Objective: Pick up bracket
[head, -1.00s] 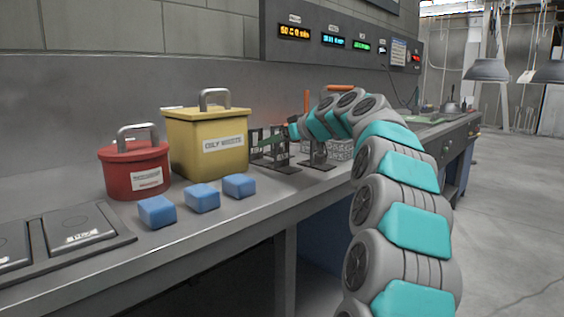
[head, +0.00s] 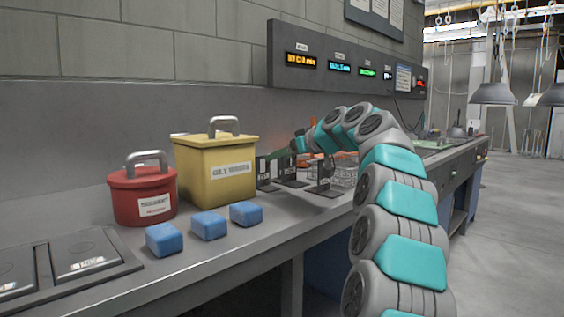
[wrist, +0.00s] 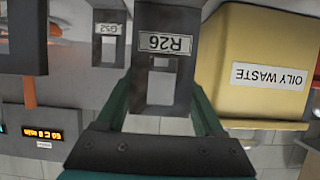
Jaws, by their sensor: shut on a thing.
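A dark grey bracket with an R26 label (wrist: 164,43) and a square opening fills the middle of the wrist view, upside down. My gripper (wrist: 161,90) has its green fingers on both sides of the bracket and is shut on it. In the head view my gripper (head: 298,146) is among the small dark brackets beside the yellow bin. The fingertips and the held bracket are hard to make out there. I cannot tell whether its base touches the bench. Another bracket, labelled G52 (wrist: 109,38), stands apart in the wrist view.
The yellow oily waste bin (head: 214,172) stands close left of the brackets; it also fills the right of the wrist view (wrist: 262,58). A red lidded can (head: 143,198) and several blue blocks (head: 209,226) are farther left. Another bracket (head: 325,184) stands nearer the bench front.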

